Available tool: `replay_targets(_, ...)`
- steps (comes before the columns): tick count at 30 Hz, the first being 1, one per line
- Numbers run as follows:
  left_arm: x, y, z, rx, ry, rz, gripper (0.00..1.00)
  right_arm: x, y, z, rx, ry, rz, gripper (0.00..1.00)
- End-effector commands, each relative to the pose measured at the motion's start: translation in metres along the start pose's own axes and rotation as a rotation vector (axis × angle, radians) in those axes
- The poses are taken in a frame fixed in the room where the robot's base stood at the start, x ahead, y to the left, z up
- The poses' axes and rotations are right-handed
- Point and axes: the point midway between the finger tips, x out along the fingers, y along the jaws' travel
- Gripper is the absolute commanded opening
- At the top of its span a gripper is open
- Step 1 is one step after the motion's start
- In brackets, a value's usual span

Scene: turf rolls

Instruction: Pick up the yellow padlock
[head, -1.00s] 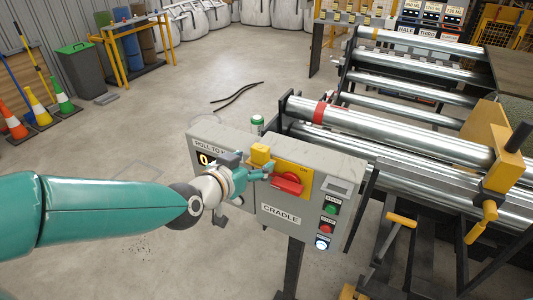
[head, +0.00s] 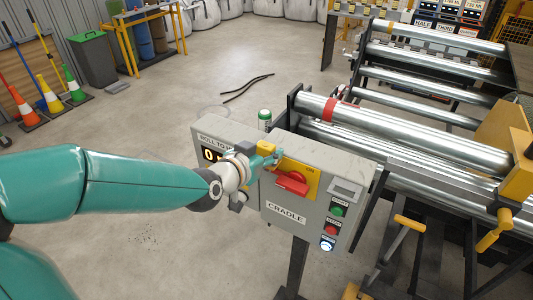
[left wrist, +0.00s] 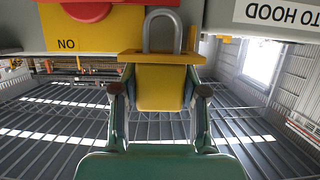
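The yellow padlock (head: 267,147) shows at the upper left of the grey control box in the head view, partly hidden by my left gripper (head: 262,160). In the left wrist view the padlock's yellow body (left wrist: 160,88) and grey shackle (left wrist: 162,30) are large and central. The left gripper's two fingers (left wrist: 160,98) lie along both sides of the body, close against it, and look shut on it. The padlock is beside the red rotary switch (head: 292,183) on its yellow ON plate. My right gripper is not in view.
The grey box marked CRADLE (head: 286,213) stands on a post, with a green-topped lamp (head: 265,117) behind it. A steel roller frame (head: 410,135) fills the right side. A yellow-handled lever (head: 409,222) is at the box's right. Open floor lies behind and left.

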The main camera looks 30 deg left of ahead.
Motion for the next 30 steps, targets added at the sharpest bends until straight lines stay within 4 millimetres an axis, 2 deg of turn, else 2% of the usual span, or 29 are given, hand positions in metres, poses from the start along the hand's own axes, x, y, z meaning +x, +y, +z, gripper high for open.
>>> replay_targets(1,0.000,0.000,0.000,0.000,0.000,0.000,0.23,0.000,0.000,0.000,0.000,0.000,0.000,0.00)
replay_targets(4,0.000,0.000,0.000,0.000,0.000,0.000,0.06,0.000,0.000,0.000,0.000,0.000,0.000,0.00)
replay_targets(6,0.000,0.000,-0.001,0.000,0.002,0.000,0.00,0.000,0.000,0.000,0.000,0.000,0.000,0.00)
replay_targets(14,-0.002,0.000,-0.006,0.001,0.003,0.000,0.00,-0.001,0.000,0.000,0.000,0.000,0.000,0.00)
replay_targets(19,-0.010,0.001,-0.029,0.000,0.007,0.001,0.00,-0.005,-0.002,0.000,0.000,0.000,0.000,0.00)
replay_targets(24,-0.022,0.001,-0.064,0.001,0.005,0.001,0.00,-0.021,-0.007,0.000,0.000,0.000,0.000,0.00)
replay_targets(30,-0.030,0.001,-0.087,0.001,0.000,-0.001,0.00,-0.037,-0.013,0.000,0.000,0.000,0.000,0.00)
